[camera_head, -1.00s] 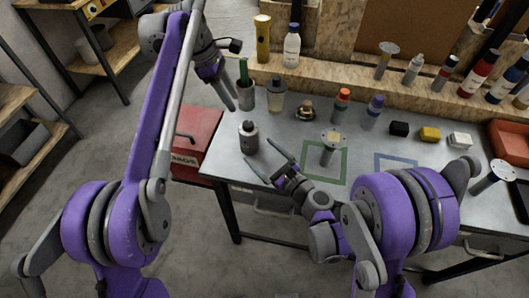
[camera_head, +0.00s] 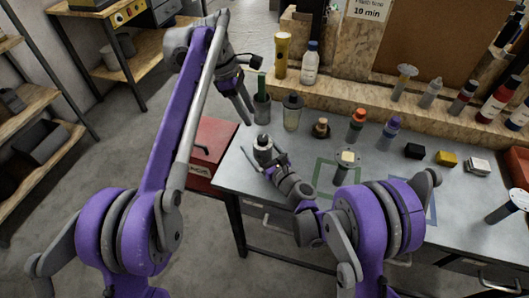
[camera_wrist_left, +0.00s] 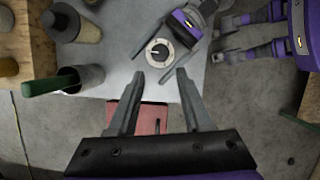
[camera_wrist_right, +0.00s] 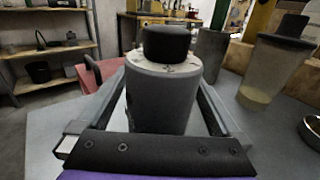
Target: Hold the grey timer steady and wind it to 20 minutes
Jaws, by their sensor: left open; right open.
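The grey timer (camera_head: 263,152) is a cylinder with a black knob on a pale dial, upright near the table's left front edge. It also shows in the left wrist view (camera_wrist_left: 160,53) and fills the middle of the right wrist view (camera_wrist_right: 160,95). My right gripper (camera_head: 267,168) is open, low over the table, with one finger on each side of the timer's body. Whether the fingers touch it I cannot tell. My left gripper (camera_head: 246,110) is open and empty, above the table's left edge and higher than the timer. The dial's marks are too small to read.
A cup with a green handle (camera_head: 262,106) and a lidded jar (camera_head: 292,112) stand behind the timer. Green (camera_head: 324,180) and blue outlines mark the table, with a pale-topped cylinder (camera_head: 346,165) by the green one. A red box (camera_head: 212,140) is left of the table.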

